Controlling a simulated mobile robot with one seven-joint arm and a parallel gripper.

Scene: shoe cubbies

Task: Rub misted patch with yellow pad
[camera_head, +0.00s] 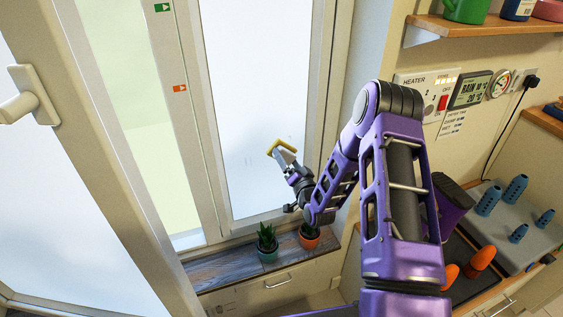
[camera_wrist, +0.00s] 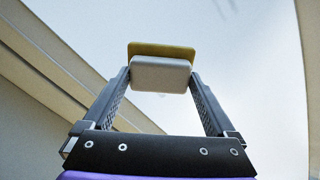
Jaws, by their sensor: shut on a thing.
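My gripper (camera_head: 284,158) is shut on the yellow pad (camera_head: 281,146), which has a pale grey back held between the two fingers. In the wrist view the pad (camera_wrist: 160,48) shows its yellow edge beyond the grey block, with my gripper (camera_wrist: 160,76) on both sides of it. The pad is at or close to the right window pane (camera_head: 262,90); I cannot tell if it touches. The pane looks pale and hazy. Faint marks, perhaps the misted patch (camera_head: 250,160), show left of and below the pad, but its outline is unclear.
Two potted plants, one in a teal pot (camera_head: 268,254) and one in an orange pot (camera_head: 309,241), stand on the sill (camera_head: 228,262) below the pane. The left window sash (camera_head: 92,130) stands open. A heater panel (camera_head: 428,92) and a shelf (camera_head: 490,24) are at right.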

